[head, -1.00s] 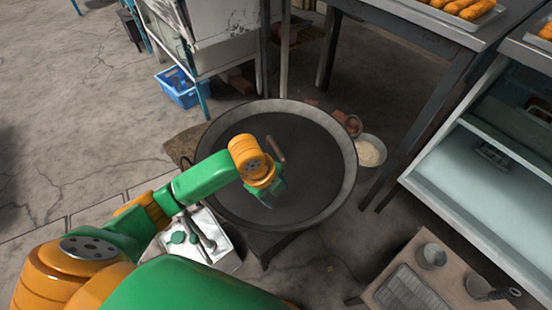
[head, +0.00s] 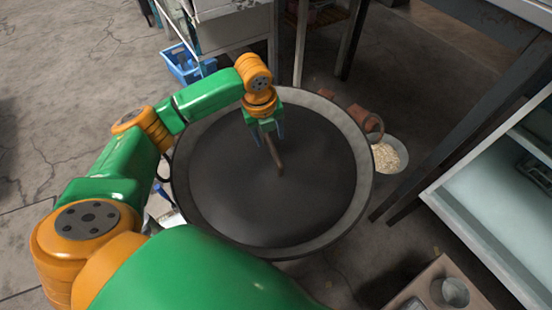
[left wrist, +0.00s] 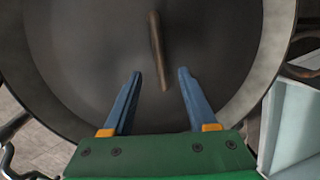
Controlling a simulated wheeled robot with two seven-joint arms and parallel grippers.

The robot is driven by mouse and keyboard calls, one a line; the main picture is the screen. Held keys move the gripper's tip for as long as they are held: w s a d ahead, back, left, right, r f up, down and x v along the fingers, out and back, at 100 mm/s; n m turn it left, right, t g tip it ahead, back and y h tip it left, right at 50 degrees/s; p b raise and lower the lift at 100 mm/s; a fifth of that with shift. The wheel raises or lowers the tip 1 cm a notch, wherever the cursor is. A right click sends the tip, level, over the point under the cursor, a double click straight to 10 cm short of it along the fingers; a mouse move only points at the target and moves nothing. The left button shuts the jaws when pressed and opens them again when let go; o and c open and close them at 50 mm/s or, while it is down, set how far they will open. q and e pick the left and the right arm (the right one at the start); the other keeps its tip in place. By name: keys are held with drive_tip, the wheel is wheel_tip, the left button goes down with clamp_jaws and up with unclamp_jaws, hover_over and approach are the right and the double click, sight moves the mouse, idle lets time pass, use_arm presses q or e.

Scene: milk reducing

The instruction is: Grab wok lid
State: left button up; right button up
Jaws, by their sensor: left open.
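The wok lid (head: 235,190) is a dark round disc inside the wide grey wok rim (head: 362,180). A brown bar handle (head: 275,156) stands at the lid's middle. My left gripper (head: 267,134) is open over the lid, at the far end of the handle in the head view. In the left wrist view, the handle (left wrist: 158,50) lies ahead, with its near end in the gap between the spread blue fingertips (left wrist: 160,73). I cannot tell whether the fingers touch it. The lid (left wrist: 90,40) fills most of that view. My right gripper is not in view.
A bowl of pale grains (head: 387,157) and brown pots (head: 364,118) stand right of the wok. A blue basket (head: 186,64) is behind it at the left. A pale shelf unit (head: 480,190) and a small table with a metal cup (head: 452,292) are at right.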

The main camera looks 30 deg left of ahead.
sight(272, 148)
use_arm(q)
drive_tip(key=f, duration=0.3)
drive_tip(key=w+f, duration=0.1)
drive_tip(key=f, duration=0.2)
drive_tip(key=shift+w+a, duration=0.15)
drive_tip(key=shift+w, duration=0.05)
drive_tip(key=shift+f, duration=0.25)
clamp_jaws()
idle(1.5)
